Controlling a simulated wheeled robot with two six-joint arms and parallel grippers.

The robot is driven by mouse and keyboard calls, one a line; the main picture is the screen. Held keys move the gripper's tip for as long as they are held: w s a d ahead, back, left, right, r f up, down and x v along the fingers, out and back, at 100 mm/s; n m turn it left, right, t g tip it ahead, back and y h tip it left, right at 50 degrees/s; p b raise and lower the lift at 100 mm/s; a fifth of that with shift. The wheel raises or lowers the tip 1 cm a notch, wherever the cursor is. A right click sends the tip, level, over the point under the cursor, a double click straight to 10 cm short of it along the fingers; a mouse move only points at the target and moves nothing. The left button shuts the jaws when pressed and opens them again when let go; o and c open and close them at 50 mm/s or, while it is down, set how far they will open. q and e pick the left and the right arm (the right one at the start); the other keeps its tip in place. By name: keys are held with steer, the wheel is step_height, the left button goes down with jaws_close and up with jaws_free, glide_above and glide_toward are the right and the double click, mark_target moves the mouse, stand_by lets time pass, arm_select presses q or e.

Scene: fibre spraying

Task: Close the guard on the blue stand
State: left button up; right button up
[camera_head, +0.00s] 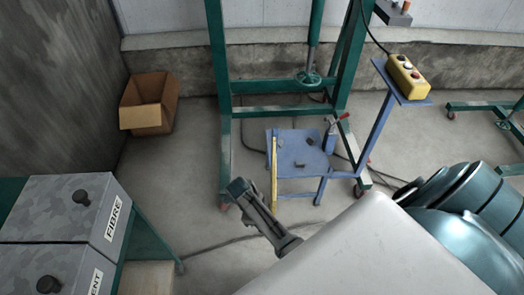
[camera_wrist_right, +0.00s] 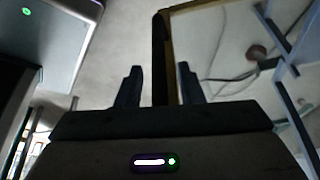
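The blue stand (camera_head: 300,165) is low and stool-like, with small dark items on its top. A thin upright yellow strip (camera_head: 273,165) at its left side looks like the edge of the guard, seen almost edge-on. My right gripper (camera_head: 236,188) is in front and to the left of that strip. In the right wrist view, its two fingers (camera_wrist_right: 158,85) are apart. A dark upright bar (camera_wrist_right: 160,55) of a yellow-edged frame (camera_wrist_right: 190,8) shows between them, with gaps on both sides; I cannot tell its depth. My left gripper is out of view.
A green frame (camera_head: 221,90) stands behind the stand. A yellow button box (camera_head: 407,77) sits on a blue post at the right. A cardboard box (camera_head: 150,105) lies by the wall. Grey bins (camera_head: 72,215) stand at the left. Cables cross the floor.

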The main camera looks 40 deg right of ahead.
jaws_close()
steer(key=shift+d, duration=0.1)
